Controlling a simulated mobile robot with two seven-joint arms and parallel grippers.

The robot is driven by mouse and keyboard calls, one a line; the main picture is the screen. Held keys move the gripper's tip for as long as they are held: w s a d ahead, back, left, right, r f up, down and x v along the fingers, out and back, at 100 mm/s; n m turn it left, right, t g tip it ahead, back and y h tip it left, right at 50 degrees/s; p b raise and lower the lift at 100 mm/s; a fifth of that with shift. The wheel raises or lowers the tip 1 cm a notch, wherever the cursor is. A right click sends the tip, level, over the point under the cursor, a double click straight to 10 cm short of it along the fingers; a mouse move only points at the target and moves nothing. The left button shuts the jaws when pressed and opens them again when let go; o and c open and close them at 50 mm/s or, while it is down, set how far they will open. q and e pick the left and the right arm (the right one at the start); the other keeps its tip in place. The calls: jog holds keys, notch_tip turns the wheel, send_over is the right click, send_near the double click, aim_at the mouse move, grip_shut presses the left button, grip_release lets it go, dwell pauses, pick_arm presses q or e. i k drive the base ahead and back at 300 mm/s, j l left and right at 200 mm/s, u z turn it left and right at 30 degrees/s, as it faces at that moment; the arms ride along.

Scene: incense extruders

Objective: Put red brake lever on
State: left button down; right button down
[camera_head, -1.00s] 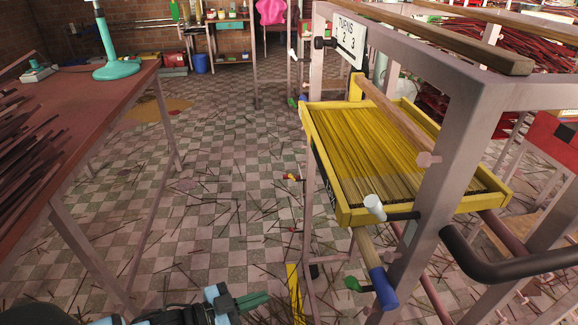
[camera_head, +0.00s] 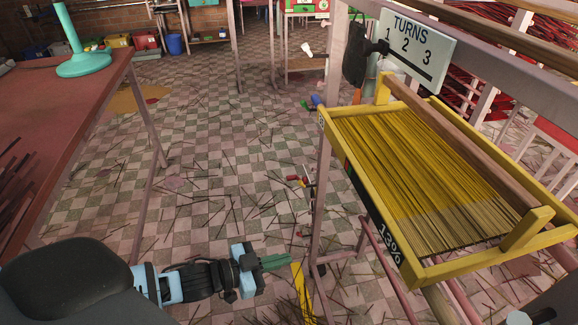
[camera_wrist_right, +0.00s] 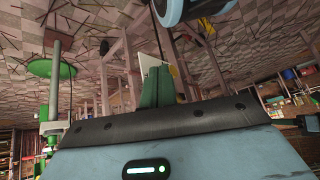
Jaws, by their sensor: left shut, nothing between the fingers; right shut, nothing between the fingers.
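I cannot clearly make out a red brake lever in either view. A small red and yellow item (camera_head: 295,181) lies low beside the near frame leg in the head view; it is too small to identify. My left gripper (camera_head: 288,260), with green fingers, is shut and empty over the floor at the bottom middle, left of the frame. My right gripper (camera_wrist_right: 157,88) shows in the right wrist view with its green fingers together, holding nothing. The yellow tray (camera_head: 407,262) of yellow sticks, marked 13%, sits in the metal frame at the right.
A "TURNS 1 2 3" sign (camera_head: 417,47) hangs on the metal frame (camera_head: 322,190). A red-topped table (camera_head: 60,130) with a teal stand (camera_head: 80,62) is at the left. The checkered floor between is open, with scattered thin sticks.

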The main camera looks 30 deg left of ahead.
aim_at(294, 177)
jog(key=i+j, duration=0.1)
jog(key=j, duration=0.2)
jog(key=i+j+z, duration=0.15)
jog(key=j, duration=0.15)
jog(key=i+j, duration=0.1)
jog(key=j, duration=0.2)
jog(key=i+j, duration=0.2)
jog(key=j, duration=0.15)
jog(key=i+j+z, duration=0.1)
jog(key=j, duration=0.2)
jog(key=i+j, duration=0.2)
jog(key=j, duration=0.15)
jog(key=z, duration=0.05)
